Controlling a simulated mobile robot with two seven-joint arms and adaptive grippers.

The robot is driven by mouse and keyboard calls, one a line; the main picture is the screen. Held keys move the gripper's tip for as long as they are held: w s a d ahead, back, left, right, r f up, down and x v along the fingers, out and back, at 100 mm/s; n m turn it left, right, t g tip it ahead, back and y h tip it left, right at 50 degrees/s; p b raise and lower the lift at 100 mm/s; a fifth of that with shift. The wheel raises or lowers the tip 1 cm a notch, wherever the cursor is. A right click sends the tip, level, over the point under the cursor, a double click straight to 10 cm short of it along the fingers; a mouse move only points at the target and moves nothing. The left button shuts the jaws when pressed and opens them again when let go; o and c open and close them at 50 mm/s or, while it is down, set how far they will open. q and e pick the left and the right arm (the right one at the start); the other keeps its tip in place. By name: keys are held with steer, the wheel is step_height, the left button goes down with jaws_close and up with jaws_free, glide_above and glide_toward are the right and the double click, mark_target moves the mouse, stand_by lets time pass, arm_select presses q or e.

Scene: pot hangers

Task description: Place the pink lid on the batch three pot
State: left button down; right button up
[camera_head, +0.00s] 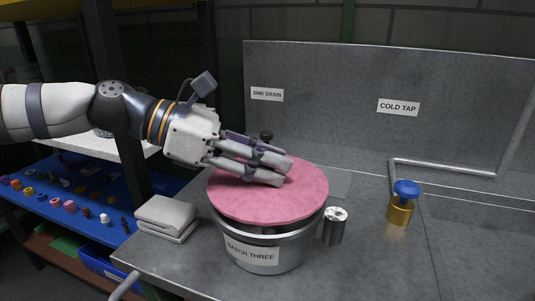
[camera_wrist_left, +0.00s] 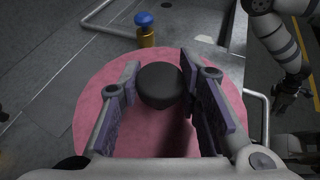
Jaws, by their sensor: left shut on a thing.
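The pink lid (camera_head: 300,195) is a flat disc over the metal pot (camera_head: 285,250) labelled BATCH THREE. A dark gap shows between the lid and the pot's front rim, and I cannot tell whether they touch elsewhere. My left gripper (camera_head: 275,168) reaches in from the left above the lid. In the left wrist view, its fingers (camera_wrist_left: 160,95) are on both sides of the lid's black knob (camera_wrist_left: 162,84), shut on it. The pink lid (camera_wrist_left: 92,88) spreads out below them.
A small metal canister (camera_head: 334,227) stands close to the pot's right side. A folded grey cloth (camera_head: 167,217) lies left of it. A blue-topped brass tap (camera_head: 402,205) stands further right, near a bent pipe (camera_head: 440,169). The counter front right of the pot is clear.

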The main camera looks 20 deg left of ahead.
mark_target(244, 178)
arm_select(q)
steer(key=shift+f, duration=0.25)
arm_select(e)
steer(key=shift+w+r, duration=0.15)
arm_select(q)
steer(key=c, duration=1.2)
jaws_free()
steer(key=shift+w+r, duration=0.1)
steer(key=shift+r, duration=0.15)
steer(key=a+r, duration=0.1)
steer(key=s+a+r, duration=0.1)
steer(key=a+r+p, duration=0.1)
steer(key=shift+s+a+r, duration=0.1)
steer(key=shift+s+a, duration=0.05)
steer(key=shift+s, duration=0.1)
steer(key=v, duration=0.2)
steer(key=p+v, duration=0.1)
steer(key=v, duration=0.2)
steer(key=f+p+v, duration=0.1)
steer(key=v, duration=0.1)
steer(key=shift+s+a+r, duration=0.1)
steer(key=shift+s+a, duration=0.05)
steer(key=shift+a, duration=0.4)
arm_select(e)
steer(key=shift+t, duration=0.9)
steer(key=w+r, duration=0.4)
steer(key=shift+w, duration=0.1)
